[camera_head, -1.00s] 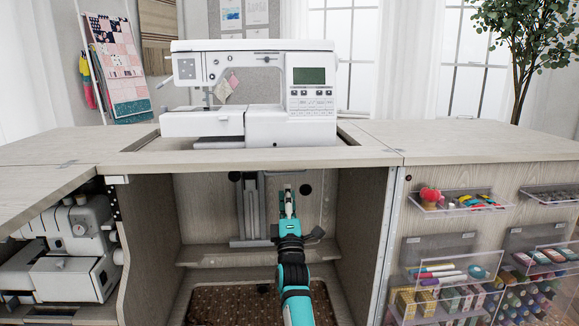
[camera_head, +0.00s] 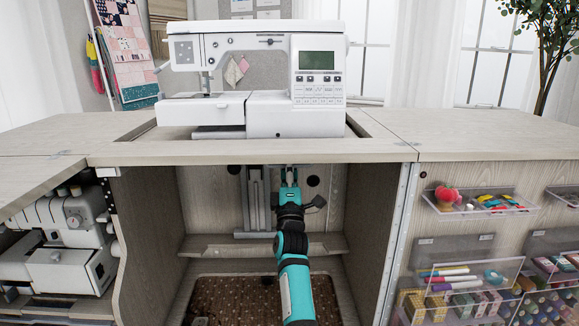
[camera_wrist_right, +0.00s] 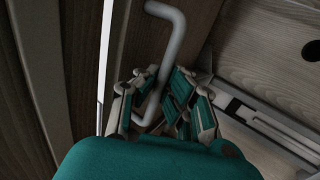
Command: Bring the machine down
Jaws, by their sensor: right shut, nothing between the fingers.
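The white sewing machine (camera_head: 256,70) stands raised in the cabinet top opening, above the tabletop. Below it, a grey metal lift column (camera_head: 257,200) runs up the back panel inside the cabinet. My right gripper (camera_head: 289,178) is inside the cabinet, in front of the back panel and just right of the column. In the wrist view my right gripper (camera_wrist_right: 160,105) is shut. A pale bent rod (camera_wrist_right: 175,35) passes close by its fingers and hooks over at the top. The rod is not gripped. My left gripper is out of view.
The cabinet top (camera_head: 250,151) lies just above my arm. Side walls (camera_head: 370,230) and a low shelf (camera_head: 210,245) bound the opening. A serger (camera_head: 70,245) sits at left. Clear bins (camera_head: 478,208) of supplies hang on the right door.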

